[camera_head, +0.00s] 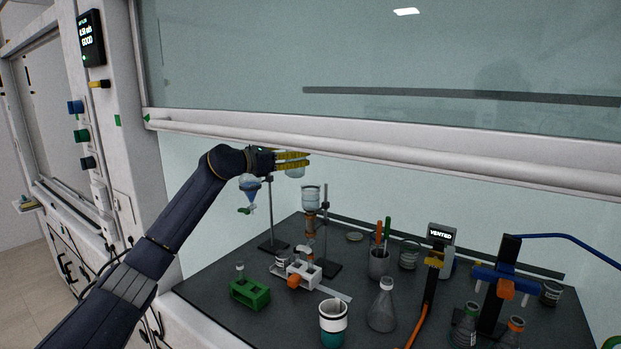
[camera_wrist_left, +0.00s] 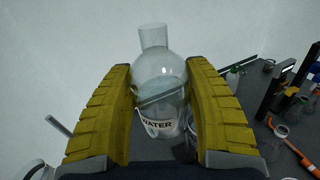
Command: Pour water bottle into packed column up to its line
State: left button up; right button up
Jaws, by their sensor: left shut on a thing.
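My left gripper (camera_head: 292,161) is shut on the clear glass water bottle (camera_head: 295,173), just under the hood sash. In the left wrist view, the bottle (camera_wrist_left: 160,75) sits between the yellow fingers (camera_wrist_left: 160,105), its WATER label partly showing and its neck pointing to the top of the picture. Its liquid surface looks slanted against the bottle. A clear glass vessel (camera_head: 312,200), which looks like the packed column, stands on a stand below and slightly right of the gripper. Its fill line is too small to make out. My right gripper is not in view.
A funnel with blue liquid (camera_head: 250,188) hangs left of the column. A green rack (camera_head: 249,292), a white rack (camera_head: 303,273), a teal-banded cup (camera_head: 333,322) and a conical flask (camera_head: 382,309) stand in front. The sash edge (camera_head: 380,162) is close above the gripper.

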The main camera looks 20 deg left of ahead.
pick_arm(q)
jog(key=shift+r, duration=0.25)
jog(key=shift+s+r+n, duration=0.1)
jog(key=shift+r+n, duration=0.4)
jog(key=shift+r, duration=0.9)
jog(key=shift+f, duration=0.1)
